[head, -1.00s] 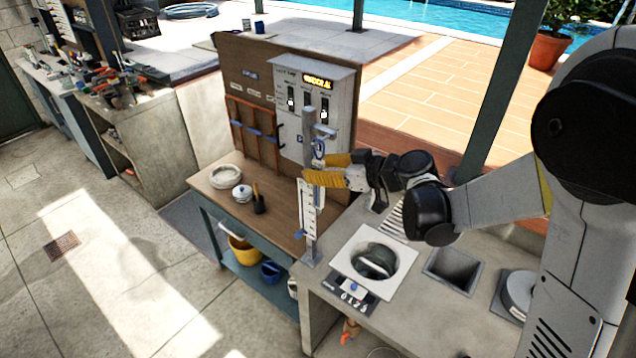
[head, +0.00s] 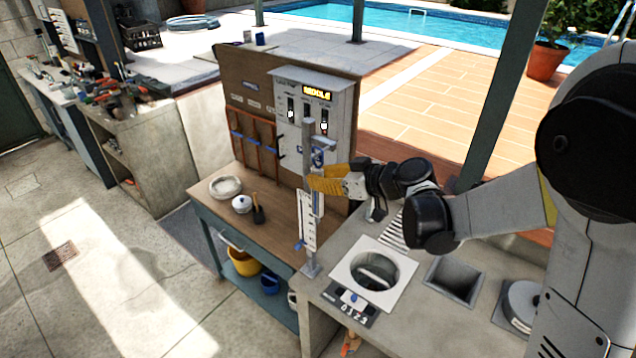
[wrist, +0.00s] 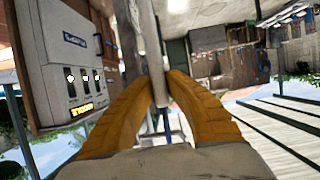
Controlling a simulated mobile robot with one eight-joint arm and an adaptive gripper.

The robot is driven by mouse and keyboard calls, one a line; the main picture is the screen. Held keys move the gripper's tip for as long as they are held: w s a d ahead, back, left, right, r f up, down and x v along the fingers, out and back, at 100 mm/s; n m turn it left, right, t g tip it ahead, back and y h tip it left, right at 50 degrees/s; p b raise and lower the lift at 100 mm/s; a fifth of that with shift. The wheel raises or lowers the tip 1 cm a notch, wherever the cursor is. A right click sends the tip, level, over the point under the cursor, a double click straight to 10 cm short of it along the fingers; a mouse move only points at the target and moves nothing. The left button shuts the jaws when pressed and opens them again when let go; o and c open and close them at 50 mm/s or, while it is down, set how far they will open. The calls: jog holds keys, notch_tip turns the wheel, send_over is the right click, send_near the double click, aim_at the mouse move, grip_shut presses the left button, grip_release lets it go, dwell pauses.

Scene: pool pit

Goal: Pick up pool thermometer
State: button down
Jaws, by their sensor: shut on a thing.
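A grey upright post (head: 310,258) with a short arm at its top stands at the counter's near left corner. The pool thermometer (head: 307,222), a slim white strip with scale marks and blue parts, hangs upright along it. My gripper (head: 313,183), with yellow fingers, is shut across its upper part, just below a blue loop. In the wrist view, the fingertips of my gripper (wrist: 160,78) meet on a slim pale upright piece (wrist: 153,50). The fingers hide the gripped part, and I cannot tell whether the thermometer is clear of the post.
A grey control box (head: 318,100) on a wooden board stands close behind. The counter holds a round white-rimmed opening (head: 402,292) and a square basin (head: 455,275). A wooden bench (head: 270,215) with a bowl and small pot is at left.

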jog(key=shift+s+a+r, duration=0.15)
jog(key=shift+s+r, duration=0.1)
jog(key=shift+r, duration=0.1)
jog(key=s+a+b, duration=0.2)
jog(key=s+a, duration=0.8)
jog(key=s, duration=0.3)
jog(key=shift+s+a, duration=0.4)
jog(key=w+d+f+m+t+h+b, duration=0.1)
jog(key=w+d+f+m+t+b, duration=0.15)
jog(key=w+d+f+b, duration=1.1)
jog(key=w+d+f+m+h+b, duration=0.15)
jog(key=w+d+f+b, duration=0.25)
jog(key=d+f+b, duration=0.5)
jog(key=w+d+f+m+h+b, duration=0.1)
jog(key=w+d+f+m+b, duration=0.15)
jog(key=d+f, duration=0.7)
notch_tip(320, 180, down, 10)
jog(key=b, duration=1)
jog(key=shift+s+f+t+b, duration=0.25)
jog(key=shift+s+t+b, duration=0.1)
jog(key=shift+s, duration=0.1)
jog(key=shift+a+m, duration=0.1)
jog(key=shift+m, duration=0.15)
dwell(0.6)
